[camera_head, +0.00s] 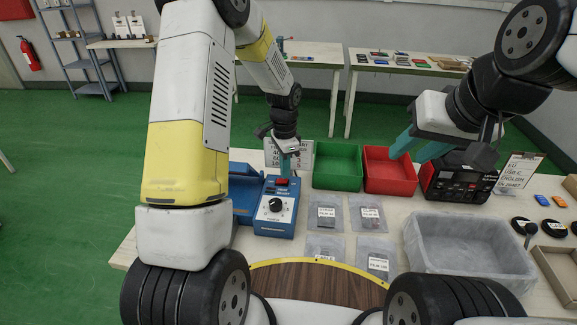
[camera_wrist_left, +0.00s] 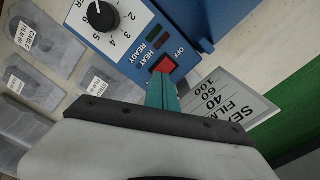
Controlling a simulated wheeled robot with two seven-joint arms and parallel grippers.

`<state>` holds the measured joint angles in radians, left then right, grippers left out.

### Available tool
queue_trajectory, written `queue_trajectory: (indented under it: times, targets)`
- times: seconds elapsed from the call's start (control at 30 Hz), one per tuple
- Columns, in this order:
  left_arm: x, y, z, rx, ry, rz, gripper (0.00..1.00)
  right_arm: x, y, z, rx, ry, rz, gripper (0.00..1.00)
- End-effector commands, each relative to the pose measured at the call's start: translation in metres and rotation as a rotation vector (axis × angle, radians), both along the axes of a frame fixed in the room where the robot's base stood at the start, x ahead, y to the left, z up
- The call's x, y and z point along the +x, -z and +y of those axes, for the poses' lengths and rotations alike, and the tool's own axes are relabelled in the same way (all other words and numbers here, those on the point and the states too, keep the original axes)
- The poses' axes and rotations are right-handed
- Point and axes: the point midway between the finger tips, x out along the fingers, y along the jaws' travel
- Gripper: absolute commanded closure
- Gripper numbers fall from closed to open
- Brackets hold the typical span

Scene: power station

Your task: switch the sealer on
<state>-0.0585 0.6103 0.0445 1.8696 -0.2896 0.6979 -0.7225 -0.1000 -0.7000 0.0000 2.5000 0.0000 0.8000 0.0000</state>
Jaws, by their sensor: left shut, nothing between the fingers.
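The sealer (camera_head: 277,207) is a blue box with a pale front panel, standing on the table left of the green bin. Its panel carries a black dial (camera_wrist_left: 103,15) with numbers, dark READY and HEAT indicators, and a red switch (camera_wrist_left: 163,65) beside the word OFF. My left gripper (camera_head: 285,172) is shut and empty, with its teal fingertips (camera_wrist_left: 163,78) right at the red switch; I cannot tell whether they touch it. The fingers hide part of the switch's surroundings. My right gripper (camera_head: 420,147) is open and empty above the red bin and the black device.
A sign (camera_head: 290,154) stands behind the sealer. A green bin (camera_head: 337,166), a red bin (camera_head: 388,171) and a black device (camera_head: 457,178) stand to its right. Several labelled bags (camera_head: 324,212) lie in front. A clear tray (camera_head: 468,245) is at the right front.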

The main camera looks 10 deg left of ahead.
Motion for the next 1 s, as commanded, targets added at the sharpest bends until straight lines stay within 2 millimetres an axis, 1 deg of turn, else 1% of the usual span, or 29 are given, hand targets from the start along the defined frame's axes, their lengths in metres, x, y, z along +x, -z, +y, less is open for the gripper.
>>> queue_trajectory:
  times: [1.0]
  targets:
    - [0.000, 0.016, 0.000, 0.001, 0.000, 0.001, 1.00, 0.000, 0.000, 0.000, 0.000, 0.000, 0.000, 0.64]
